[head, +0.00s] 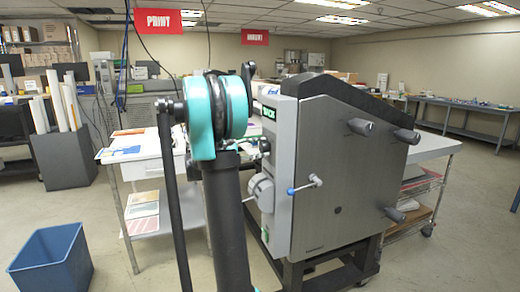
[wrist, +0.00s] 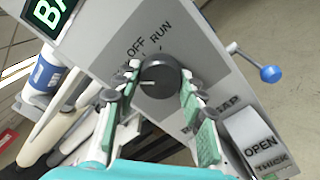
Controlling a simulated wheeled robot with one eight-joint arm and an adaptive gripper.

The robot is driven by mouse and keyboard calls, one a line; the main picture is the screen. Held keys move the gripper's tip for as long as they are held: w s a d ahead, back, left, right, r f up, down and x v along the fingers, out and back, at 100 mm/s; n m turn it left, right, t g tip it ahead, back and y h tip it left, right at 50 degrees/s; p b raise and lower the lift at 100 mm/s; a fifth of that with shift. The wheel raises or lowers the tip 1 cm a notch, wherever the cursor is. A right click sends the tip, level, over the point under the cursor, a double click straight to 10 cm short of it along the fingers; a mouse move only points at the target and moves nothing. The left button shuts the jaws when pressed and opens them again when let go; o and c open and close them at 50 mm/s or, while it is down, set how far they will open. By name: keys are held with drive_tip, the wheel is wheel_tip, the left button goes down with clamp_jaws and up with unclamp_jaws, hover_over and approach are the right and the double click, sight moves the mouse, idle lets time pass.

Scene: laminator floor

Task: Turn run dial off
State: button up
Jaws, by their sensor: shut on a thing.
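The run dial (wrist: 158,76) is a round dark knob on the laminator's grey panel in the wrist view. The labels OFF and RUN are printed above it, OFF to the left and RUN to the right. A short pale mark shows on the dial's left part. My gripper (wrist: 160,80) has its green-padded fingers on both sides of the dial and is shut on it. In the head view the laminator (head: 345,165) stands right of centre, and my arm in front hides most of the gripper.
A lever with a blue ball (wrist: 270,74) sticks out right of the dial. An OPEN-labelled grey control (wrist: 258,140) is at lower right. A lit green display (wrist: 48,14) is at upper left. A blue bin (head: 52,265) stands on the floor at left.

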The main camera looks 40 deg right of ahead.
drive_tip(key=m, duration=0.4)
drive_tip(key=shift+m, duration=0.3)
drive_tip(key=m, duration=0.4)
idle(0.5)
drive_tip(key=o, duration=1.2)
drive_tip(key=shift+c, duration=0.2)
drive_tip(key=shift+a, duration=0.1)
drive_tip(key=v, duration=1.2)
